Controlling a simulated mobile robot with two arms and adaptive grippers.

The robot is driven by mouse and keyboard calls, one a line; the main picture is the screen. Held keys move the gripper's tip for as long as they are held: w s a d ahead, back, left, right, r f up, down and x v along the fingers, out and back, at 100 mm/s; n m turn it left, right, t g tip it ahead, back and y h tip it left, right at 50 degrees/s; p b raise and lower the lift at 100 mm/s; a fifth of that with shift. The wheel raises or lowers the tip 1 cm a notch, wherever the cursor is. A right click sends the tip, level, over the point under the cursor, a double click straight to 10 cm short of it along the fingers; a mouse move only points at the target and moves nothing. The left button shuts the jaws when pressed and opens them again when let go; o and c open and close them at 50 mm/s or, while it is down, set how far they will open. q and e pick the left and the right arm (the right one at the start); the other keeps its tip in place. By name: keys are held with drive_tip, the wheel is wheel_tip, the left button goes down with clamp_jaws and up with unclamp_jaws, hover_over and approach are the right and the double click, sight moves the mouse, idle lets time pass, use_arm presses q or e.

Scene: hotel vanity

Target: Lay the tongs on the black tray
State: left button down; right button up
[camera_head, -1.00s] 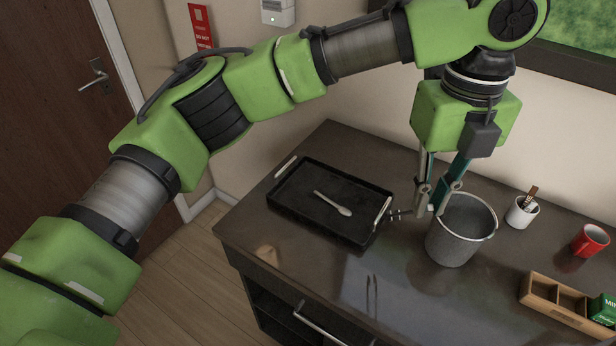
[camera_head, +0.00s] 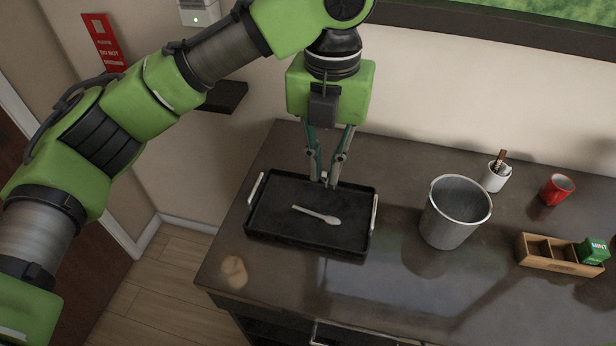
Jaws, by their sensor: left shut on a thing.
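The black tray (camera_head: 258,232) lies on the dark counter, with a pale handle at each end. A pale spoon-shaped utensil (camera_head: 316,215) lies in it. My left gripper (camera_head: 328,178) points down over the tray's back edge, right of its middle. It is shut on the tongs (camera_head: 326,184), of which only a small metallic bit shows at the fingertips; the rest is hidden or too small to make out. I cannot tell whether they touch the tray. My right gripper is not in view.
A grey metal bucket (camera_head: 448,232) stands right of the tray. Farther right are a white cup (camera_head: 495,178) with a brown item in it, a red mug (camera_head: 557,190) and a wooden box (camera_head: 555,265) with a green packet (camera_head: 594,251). The counter front is mostly clear.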

use_arm(q)
drive_tip(key=w+a+f+p, duration=0.2)
drive_tip(key=w+f, duration=0.3)
drive_tip(key=f, duration=0.4)
drive_tip(key=shift+f+p, duration=0.15)
drive_tip(key=shift+p, duration=0.3)
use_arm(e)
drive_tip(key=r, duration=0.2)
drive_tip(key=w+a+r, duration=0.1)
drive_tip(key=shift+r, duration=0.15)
use_arm(q)
drive_tip(key=shift+a, duration=0.1)
drive_tip(key=c, duration=2.1)
unclamp_jaws()
drive_tip(key=shift+w+f, duration=0.1)
drive_tip(key=shift+f, duration=0.05)
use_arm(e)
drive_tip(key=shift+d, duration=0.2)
use_arm(q)
drive_tip(key=shift+r+b, duration=1.35)
drive_tip(key=shift+r, duration=4.85)
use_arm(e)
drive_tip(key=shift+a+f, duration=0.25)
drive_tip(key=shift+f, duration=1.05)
